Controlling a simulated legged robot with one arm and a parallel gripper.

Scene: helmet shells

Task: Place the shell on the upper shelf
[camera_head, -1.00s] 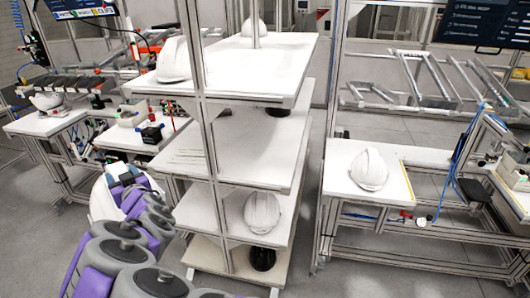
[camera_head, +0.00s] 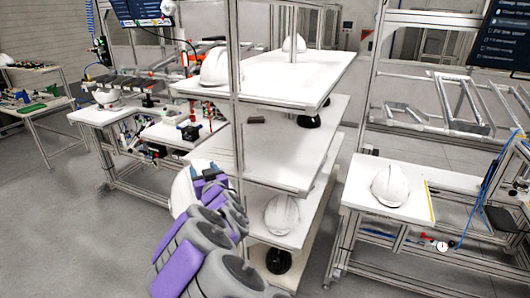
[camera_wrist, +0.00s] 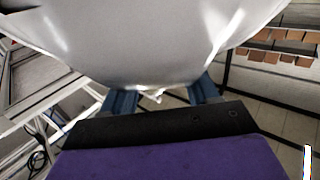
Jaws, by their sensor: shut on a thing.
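My gripper (camera_head: 203,172) is shut on a white helmet shell (camera_head: 183,191), left of the shelf rack and below its top board in the head view. My arm hides part of the shell. In the wrist view the shell (camera_wrist: 150,45) fills the upper middle, with the blue fingertips of my gripper (camera_wrist: 163,97) at its lower edge; the exact contact is hidden. The rack's upper shelf (camera_head: 290,75) is a white board bearing a white shell at its left end (camera_head: 214,68) and another at the back (camera_head: 293,43).
The middle shelf (camera_head: 285,165) carries a small dark item (camera_head: 257,120) and a dark rounded thing (camera_head: 310,120). A white shell (camera_head: 282,214) is on the shelf below. Metal uprights (camera_head: 235,100) stand at the rack's edge. A table (camera_head: 420,207) at right holds another shell (camera_head: 390,186).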

